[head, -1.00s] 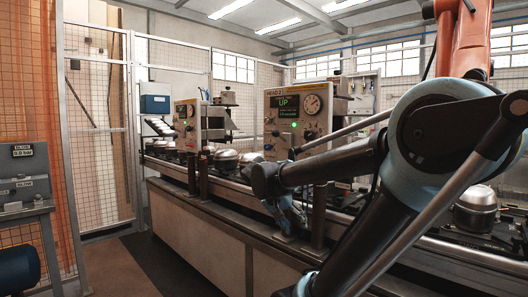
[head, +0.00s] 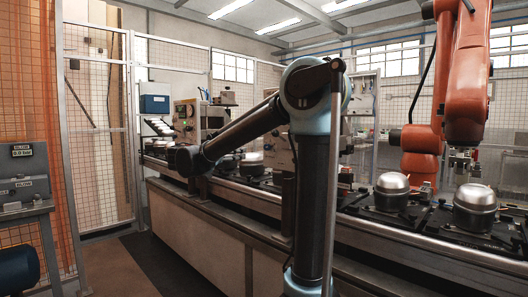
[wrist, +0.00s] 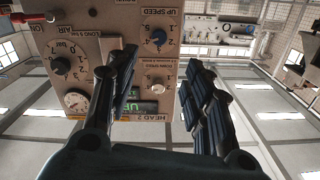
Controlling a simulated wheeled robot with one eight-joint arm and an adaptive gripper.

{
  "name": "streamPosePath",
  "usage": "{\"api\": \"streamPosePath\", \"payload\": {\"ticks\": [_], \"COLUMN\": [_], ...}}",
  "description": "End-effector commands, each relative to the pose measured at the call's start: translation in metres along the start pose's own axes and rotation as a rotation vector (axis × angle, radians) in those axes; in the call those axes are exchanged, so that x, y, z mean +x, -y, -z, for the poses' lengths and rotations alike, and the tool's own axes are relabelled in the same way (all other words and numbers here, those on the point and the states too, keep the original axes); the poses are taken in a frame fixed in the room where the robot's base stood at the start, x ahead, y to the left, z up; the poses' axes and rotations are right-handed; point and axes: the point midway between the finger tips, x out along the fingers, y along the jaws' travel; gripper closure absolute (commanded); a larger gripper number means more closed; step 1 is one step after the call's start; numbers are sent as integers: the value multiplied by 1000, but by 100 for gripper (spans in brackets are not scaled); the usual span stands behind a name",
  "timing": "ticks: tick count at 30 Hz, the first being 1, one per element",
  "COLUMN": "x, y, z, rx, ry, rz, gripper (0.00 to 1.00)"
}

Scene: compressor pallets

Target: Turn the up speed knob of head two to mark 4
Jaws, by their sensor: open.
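The head two panel (wrist: 100,30) fills the upper left of the wrist view, upside down, with "HEAD 2" at its lower edge.
The panel also carries a dark air knob (wrist: 61,66), a round gauge (wrist: 75,101) and a lit green display (wrist: 140,107). Silver compressors (head: 475,208) and an orange robot (head: 465,80) are at right.

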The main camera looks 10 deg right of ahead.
Motion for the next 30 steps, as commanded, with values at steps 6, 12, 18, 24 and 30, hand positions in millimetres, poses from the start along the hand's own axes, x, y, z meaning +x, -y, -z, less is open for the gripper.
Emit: {"api": "streamPosePath", "payload": {"ticks": [6, 12, 18, 24, 30], "x": [25, 56, 88, 119, 148], "y": [-1, -1, -1, -1, -1], "z": [0, 0, 0, 0, 0], "rx": [0, -1, -1, -2, -2], "ry": [-1, 0, 0, 0, 1], "rz": [-3, -4, -4, -4, -3], "gripper": [54, 54, 54, 54, 54]}}
